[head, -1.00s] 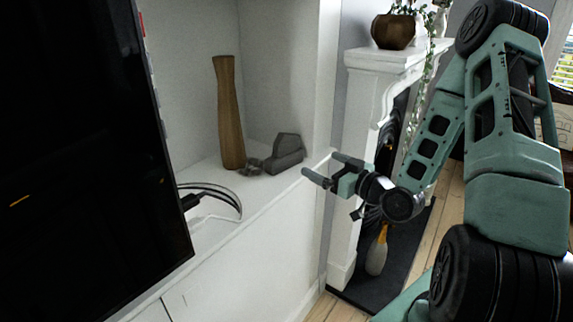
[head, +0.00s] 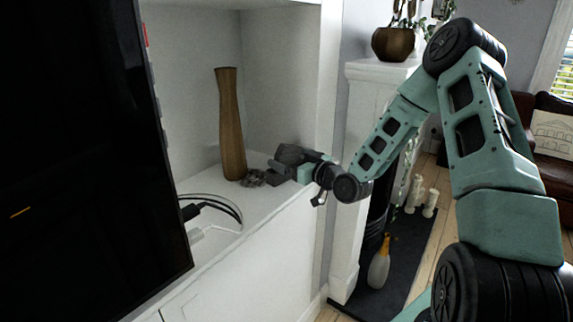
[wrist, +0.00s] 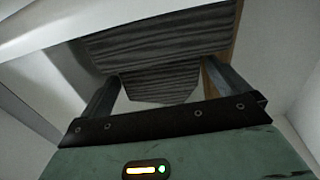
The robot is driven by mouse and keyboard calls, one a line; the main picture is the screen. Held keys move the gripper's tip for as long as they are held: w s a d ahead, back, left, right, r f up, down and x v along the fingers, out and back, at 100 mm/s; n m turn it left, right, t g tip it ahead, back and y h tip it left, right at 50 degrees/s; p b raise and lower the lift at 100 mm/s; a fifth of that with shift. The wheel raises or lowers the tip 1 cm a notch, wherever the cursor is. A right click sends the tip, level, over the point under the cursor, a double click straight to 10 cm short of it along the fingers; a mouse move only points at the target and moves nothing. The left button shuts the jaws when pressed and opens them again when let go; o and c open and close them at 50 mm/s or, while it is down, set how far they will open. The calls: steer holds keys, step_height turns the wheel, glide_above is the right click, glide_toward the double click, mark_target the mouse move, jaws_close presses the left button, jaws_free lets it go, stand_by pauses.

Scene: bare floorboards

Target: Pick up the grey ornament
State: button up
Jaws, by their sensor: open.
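My gripper (head: 282,169) is open at the ornament's front side, with a finger on each side in the wrist view (wrist: 160,88). Contact is not clear.
A tall wooden vase (head: 231,125) stands close to the left. Cables (head: 215,212) lie on the shelf (head: 262,208) near a large black screen (head: 80,150). The alcove's upright wall (head: 328,120) is close on the right, with a white fireplace (head: 375,95) beyond.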

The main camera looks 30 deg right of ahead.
steer(key=shift+w+a, duration=0.15)
steer(key=shift+w, duration=0.7)
steer(key=c, duration=0.9)
steer(key=shift+c, duration=0.2)
steer(key=shift+r, duration=0.2)
